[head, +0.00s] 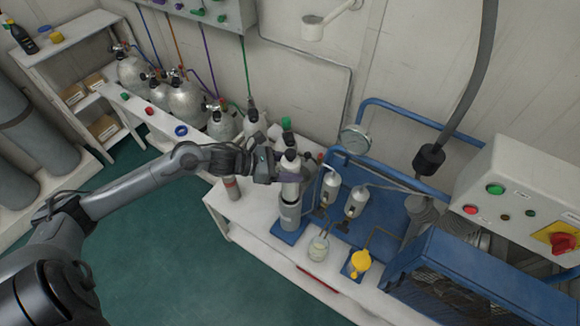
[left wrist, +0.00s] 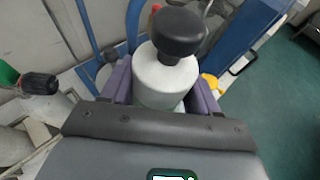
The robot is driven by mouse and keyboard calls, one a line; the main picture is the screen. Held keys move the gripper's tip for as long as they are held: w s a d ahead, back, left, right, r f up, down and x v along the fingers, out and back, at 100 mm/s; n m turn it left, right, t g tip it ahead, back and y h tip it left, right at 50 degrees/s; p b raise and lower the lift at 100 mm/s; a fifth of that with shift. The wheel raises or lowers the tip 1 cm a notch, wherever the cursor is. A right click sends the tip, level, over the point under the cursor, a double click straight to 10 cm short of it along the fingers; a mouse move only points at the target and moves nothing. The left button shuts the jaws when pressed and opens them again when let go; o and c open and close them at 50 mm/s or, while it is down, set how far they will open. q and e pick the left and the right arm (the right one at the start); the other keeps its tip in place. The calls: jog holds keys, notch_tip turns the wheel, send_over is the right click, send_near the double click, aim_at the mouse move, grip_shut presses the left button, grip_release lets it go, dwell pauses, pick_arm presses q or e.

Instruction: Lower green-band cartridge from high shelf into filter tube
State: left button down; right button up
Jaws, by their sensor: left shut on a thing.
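A white cartridge (head: 290,163) with a black knob on top is held upright in my left gripper (head: 276,168). In the left wrist view, the purple fingers grip the white cartridge (left wrist: 163,80) from both sides. The grey filter tube (head: 290,212) stands upright on the bench directly below the cartridge. The cartridge's lower end appears in line with the tube mouth, but I cannot tell whether it is inside. My right gripper is not in view.
A grey cylinder with a red top (head: 232,188) stands left of the tube. Two silver canisters (head: 355,202) on the blue panel, a glass jar (head: 318,248) and a yellow part (head: 360,262) crowd the right. A gauge (head: 355,139) stands behind. The green floor is clear.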

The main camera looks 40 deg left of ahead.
pick_arm(q)
jog(key=shift+f+b, duration=0.8)
jog(key=shift+f, duration=0.05)
jog(key=shift+f+b, duration=1.75)
jog(key=shift+f, duration=0.1)
jog(key=shift+f+b, duration=1.5)
jog(key=shift+f, duration=0.2)
